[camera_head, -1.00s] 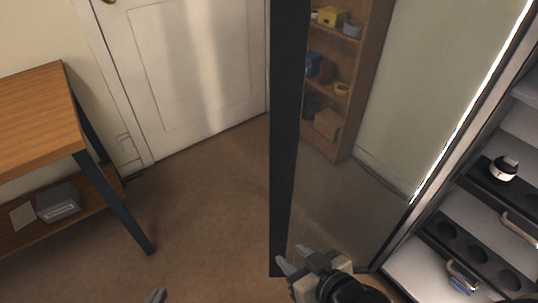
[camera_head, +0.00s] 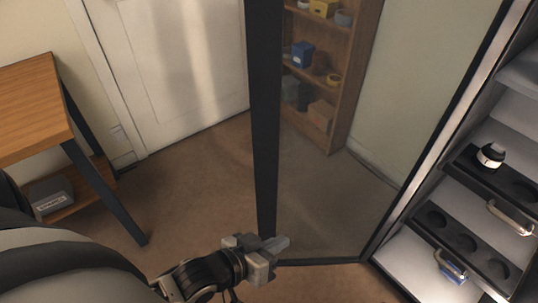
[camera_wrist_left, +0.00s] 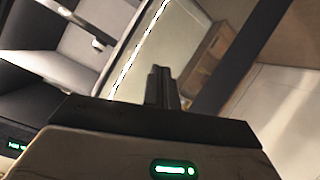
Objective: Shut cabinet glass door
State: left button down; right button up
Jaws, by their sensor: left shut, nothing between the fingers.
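The cabinet glass door (camera_head: 335,205) stands open in the head view, its dark-framed free edge (camera_head: 263,120) towards the middle and its other side at the cabinet (camera_head: 400,281) on the right. A bookshelf shows through or in the glass. My left gripper (camera_head: 279,246) is shut and empty, at the lower corner of the door's free edge, its fingers pointing right. I cannot tell whether it touches the door. In the left wrist view, its closed fingers (camera_wrist_left: 162,88) show before the glass, with the dark frame (camera_wrist_left: 237,60) to the right. My right gripper is out of view.
Cabinet shelves hold dark trays with round recesses (camera_head: 467,243), a white-and-black lens part (camera_head: 491,155) and a blue item (camera_head: 450,266). A wooden table (camera_head: 30,110) stands at left with a grey box (camera_head: 51,194) below. Carpet (camera_head: 190,190) between is clear.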

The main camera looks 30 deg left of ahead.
pick_arm(q)
jog(key=w+a+f+n+t+h+b, duration=0.1)
jog(key=w+a+f+n+h+b, duration=0.15)
jog(key=a, duration=0.35)
jog(key=w+a+r+n+t+h+b, duration=0.1)
jog(key=w+a+r+n+h, duration=0.2)
jog(key=a, duration=0.6)
jog(key=w+a+r+n+h+b, duration=0.1)
jog(key=w+a+r+n, duration=0.35)
jog(key=a, duration=0.55)
jog(key=r+b+x, duration=0.1)
jog(key=b+x, duration=0.1)
jog(key=x, duration=0.7)
jog(key=shift+s+d+r+p, duration=0.1)
jog(key=shift+s+d+p, duration=0.35)
jog(key=shift+s+d, duration=0.35)
jog(key=shift+s+d+p, duration=0.45)
jog(key=shift+s+d, duration=0.05)
jog(key=shift+s, duration=0.5)
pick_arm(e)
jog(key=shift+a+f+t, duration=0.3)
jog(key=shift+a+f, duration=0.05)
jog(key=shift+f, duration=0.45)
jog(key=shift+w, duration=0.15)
